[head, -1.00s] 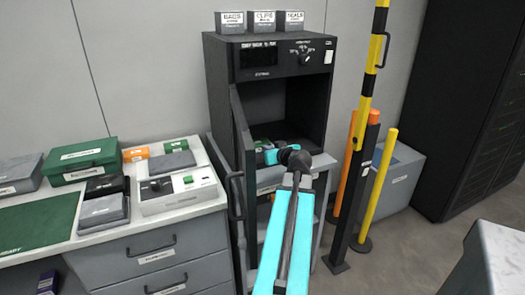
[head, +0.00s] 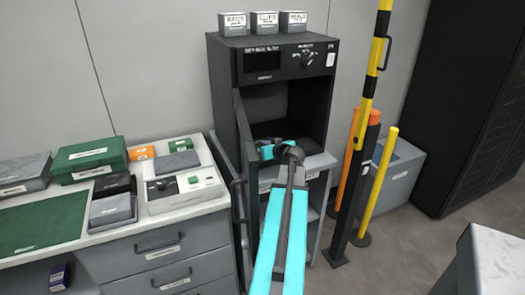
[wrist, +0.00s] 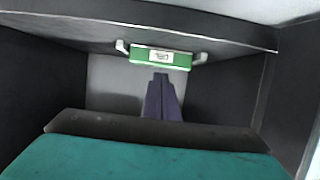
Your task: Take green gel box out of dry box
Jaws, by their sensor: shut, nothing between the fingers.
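The black dry box (head: 318,105) stands behind the drawer unit's right end, its door (head: 247,165) swung open. In the wrist view a green box (wrist: 178,58) with a white label sits inside, between two light grey brackets. My gripper reaches into the lower part of the dry box in the head view (head: 268,151). In the wrist view its dark fingers (wrist: 162,76) are together and empty, with the tips just below the green box in the picture. I cannot tell if they touch it. The green box inside is not visible in the head view.
The open door is close left of my arm. A worktop at left holds a large green case (head: 90,160), a grey-white device (head: 183,187) and several small boxes. Orange, black and yellow posts (head: 377,185) stand right of the dry box. Three small boxes (head: 263,22) sit on top.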

